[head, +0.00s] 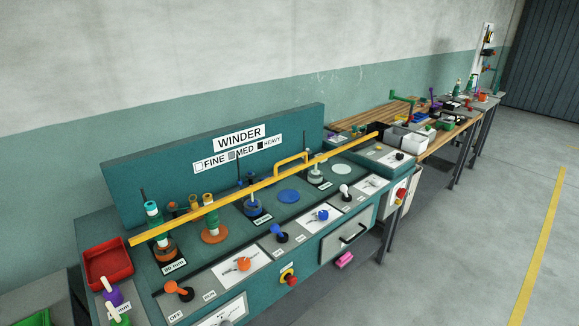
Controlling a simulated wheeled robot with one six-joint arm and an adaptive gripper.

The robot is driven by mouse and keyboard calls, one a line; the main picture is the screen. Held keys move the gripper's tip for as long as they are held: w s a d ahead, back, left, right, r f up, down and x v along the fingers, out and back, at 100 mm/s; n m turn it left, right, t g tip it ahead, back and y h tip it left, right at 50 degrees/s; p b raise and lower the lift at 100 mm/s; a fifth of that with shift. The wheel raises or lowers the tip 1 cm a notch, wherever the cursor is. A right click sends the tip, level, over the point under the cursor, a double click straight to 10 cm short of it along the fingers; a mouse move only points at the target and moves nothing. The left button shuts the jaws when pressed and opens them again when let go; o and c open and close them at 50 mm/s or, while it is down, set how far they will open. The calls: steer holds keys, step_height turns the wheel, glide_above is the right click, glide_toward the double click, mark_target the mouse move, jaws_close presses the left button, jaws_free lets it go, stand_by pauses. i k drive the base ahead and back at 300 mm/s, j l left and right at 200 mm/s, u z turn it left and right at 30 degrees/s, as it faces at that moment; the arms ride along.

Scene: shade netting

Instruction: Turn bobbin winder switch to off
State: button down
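The teal winder bench (180,262) has an upright back panel (130,180) with a sign reading "WINDER" (239,138). Several coloured controls line its front: an orange lever (178,289), an orange knob (243,264), a blue lever (279,233), a blue knob (322,215) and a white lever (345,190). My gripper is not in view.
A yellow bar (255,187) runs over the bench top. A red tray (108,262) sits at its left end. A red push button (291,281) is on the front, near a drawer (348,237). A cluttered wooden bench (366,118) stands beyond. The right floor (480,210) is clear.

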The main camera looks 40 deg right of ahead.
mark_target(400, 193)
steer(key=z, duration=1.55)
steer(key=i+l+z, duration=0.1)
steer(key=i+l, duration=2.05)
